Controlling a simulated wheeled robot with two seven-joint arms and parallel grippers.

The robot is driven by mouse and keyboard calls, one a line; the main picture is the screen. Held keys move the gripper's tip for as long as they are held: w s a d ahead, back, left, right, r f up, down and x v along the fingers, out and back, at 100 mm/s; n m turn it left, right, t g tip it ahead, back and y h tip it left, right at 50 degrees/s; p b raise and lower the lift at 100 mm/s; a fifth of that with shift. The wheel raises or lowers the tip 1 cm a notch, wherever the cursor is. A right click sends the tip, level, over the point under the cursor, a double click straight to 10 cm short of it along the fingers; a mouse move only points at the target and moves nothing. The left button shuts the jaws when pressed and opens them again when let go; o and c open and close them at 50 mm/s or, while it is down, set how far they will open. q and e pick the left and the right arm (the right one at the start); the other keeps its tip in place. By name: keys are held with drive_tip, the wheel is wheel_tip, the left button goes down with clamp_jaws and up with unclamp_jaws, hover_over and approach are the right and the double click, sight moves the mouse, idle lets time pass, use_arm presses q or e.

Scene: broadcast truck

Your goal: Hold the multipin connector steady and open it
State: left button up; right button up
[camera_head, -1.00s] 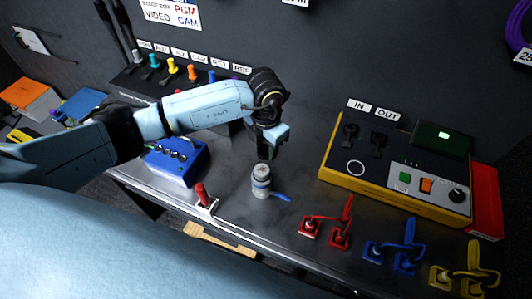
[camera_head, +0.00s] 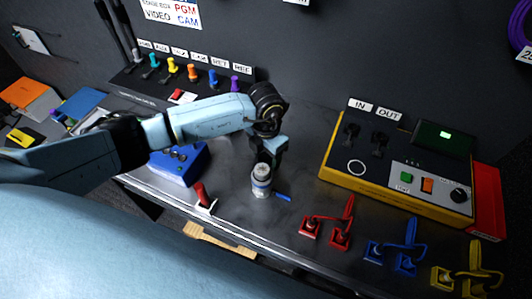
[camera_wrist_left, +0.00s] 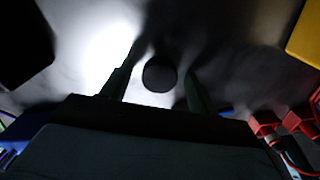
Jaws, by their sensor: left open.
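My right gripper does not show.
A yellow tester box (camera_head: 398,165) stands to the right. A blue box (camera_head: 178,164) and a red-handled clamp (camera_head: 203,197) are to the left.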

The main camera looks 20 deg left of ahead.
sight(266, 157)
use_arm(q)
drive_tip(key=shift+r, duration=0.1)
wheel_tip(266, 157, up, 12)
drive_tip(key=p, duration=0.1)
idle(0.4)
